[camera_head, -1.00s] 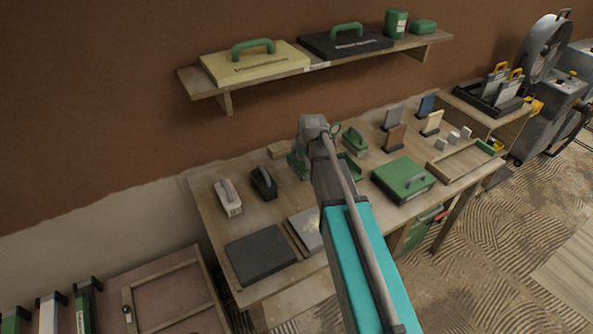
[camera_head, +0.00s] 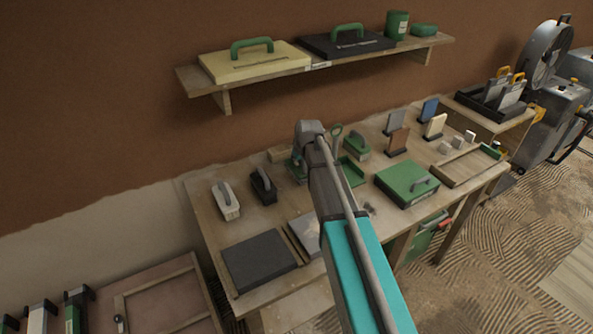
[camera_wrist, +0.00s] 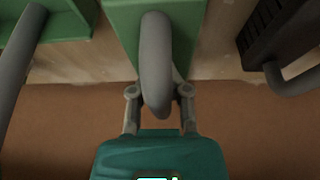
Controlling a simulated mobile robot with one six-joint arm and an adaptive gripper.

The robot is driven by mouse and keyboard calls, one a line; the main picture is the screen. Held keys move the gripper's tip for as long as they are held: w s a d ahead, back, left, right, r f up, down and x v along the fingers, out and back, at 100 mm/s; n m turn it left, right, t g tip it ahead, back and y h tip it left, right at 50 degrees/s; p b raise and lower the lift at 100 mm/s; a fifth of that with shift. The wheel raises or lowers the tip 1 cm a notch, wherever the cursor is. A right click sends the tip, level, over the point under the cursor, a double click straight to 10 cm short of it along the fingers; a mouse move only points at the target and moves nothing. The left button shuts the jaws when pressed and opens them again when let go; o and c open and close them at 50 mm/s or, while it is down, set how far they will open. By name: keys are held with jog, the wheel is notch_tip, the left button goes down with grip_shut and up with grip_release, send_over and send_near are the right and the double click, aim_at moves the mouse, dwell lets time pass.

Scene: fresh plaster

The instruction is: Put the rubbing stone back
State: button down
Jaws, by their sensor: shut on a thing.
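In the wrist view my gripper (camera_wrist: 160,93) is shut on the thick grey handle of a green block (camera_wrist: 125,25), which I take to be the rubbing stone. The handle passes between the two fingertips. In the head view the green block (camera_head: 296,168) shows only in part at the back of the table, between a black block (camera_head: 263,186) with a grey handle and a green tray (camera_head: 352,174). My arm hides the rest of it and the fingertips. Whether its underside touches the table cannot be seen.
The black block (camera_wrist: 270,35) is close on the right in the wrist view, and the green tray (camera_wrist: 65,25) close on the left. A white block (camera_head: 227,201) stands left of the black one. A shelf (camera_head: 315,68) hangs above. A green case (camera_head: 405,183) lies to the right.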

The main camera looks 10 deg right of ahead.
aim_at(298, 168)
jog(key=shift+b+x, duration=0.8)
jog(key=shift+x, duration=0.15)
jog(key=shift+w+d+f+b, duration=0.1)
jog(key=shift+f+b, duration=1.05)
jog(key=shift+b, duration=0.1)
jog(key=shift+f, duration=0.15)
jog(key=c, duration=0.6)
grip_release()
jog(key=shift+r, duration=0.25)
jog(key=p+v, duration=1.1)
jog(key=v, duration=0.1)
